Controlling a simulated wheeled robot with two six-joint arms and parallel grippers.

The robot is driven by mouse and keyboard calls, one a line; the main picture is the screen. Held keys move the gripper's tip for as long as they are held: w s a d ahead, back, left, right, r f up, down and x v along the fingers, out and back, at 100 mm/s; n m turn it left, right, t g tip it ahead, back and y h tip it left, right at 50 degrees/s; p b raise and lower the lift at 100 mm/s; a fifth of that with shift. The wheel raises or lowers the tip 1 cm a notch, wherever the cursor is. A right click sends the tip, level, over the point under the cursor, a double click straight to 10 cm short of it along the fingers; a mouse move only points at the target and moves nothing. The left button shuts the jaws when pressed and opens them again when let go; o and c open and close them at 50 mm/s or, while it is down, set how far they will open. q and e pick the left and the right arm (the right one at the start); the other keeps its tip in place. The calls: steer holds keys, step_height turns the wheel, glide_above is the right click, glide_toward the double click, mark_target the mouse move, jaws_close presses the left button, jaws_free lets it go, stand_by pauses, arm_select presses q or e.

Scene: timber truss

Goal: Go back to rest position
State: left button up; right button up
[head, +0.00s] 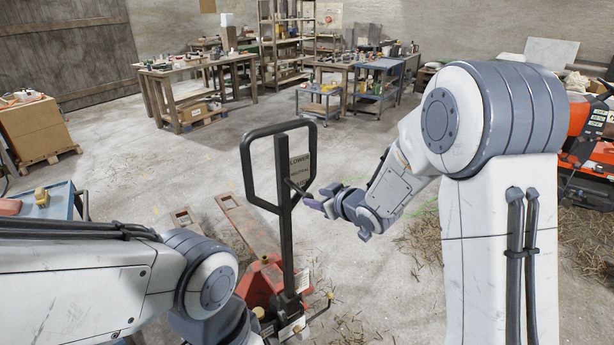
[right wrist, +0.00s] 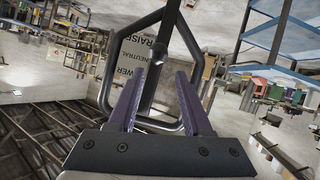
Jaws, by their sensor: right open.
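My right gripper (head: 340,207) is in the middle of the head view, just right of the upright handle of a red pallet jack. In the right wrist view its two purple fingers (right wrist: 160,100) are spread apart with nothing between them. The jack's black loop handle (right wrist: 186,40) shows beyond the fingertips, and I cannot tell whether they touch it. My left arm (head: 110,280) comes in at the lower left of the head view. Its gripper is not visible.
The red pallet jack (head: 262,283) stands close in front, forks pointing away. Wooden tables (head: 200,70) and a blue cart (head: 320,103) stand at the back. A blue-topped table (head: 50,203) is at left, an orange machine (head: 585,150) at right. Floor between is mostly clear, with straw.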

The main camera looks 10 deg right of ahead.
steer(key=s+a+g+h, duration=0.1)
steer(key=s+g, duration=0.3)
steer(key=s, duration=0.9)
steer(key=s+a+g+h, duration=0.1)
steer(key=s+a+g, duration=0.2)
steer(key=s, duration=0.9)
steer(key=s+a+f+g+h, duration=0.1)
steer(key=s+g, duration=0.3)
steer(key=s, duration=0.9)
steer(key=shift+s+a+g+h, duration=0.35)
steer(key=shift+a+g+h, duration=0.05)
steer(key=shift+a, duration=0.45)
steer(key=shift+a, duration=0.1)
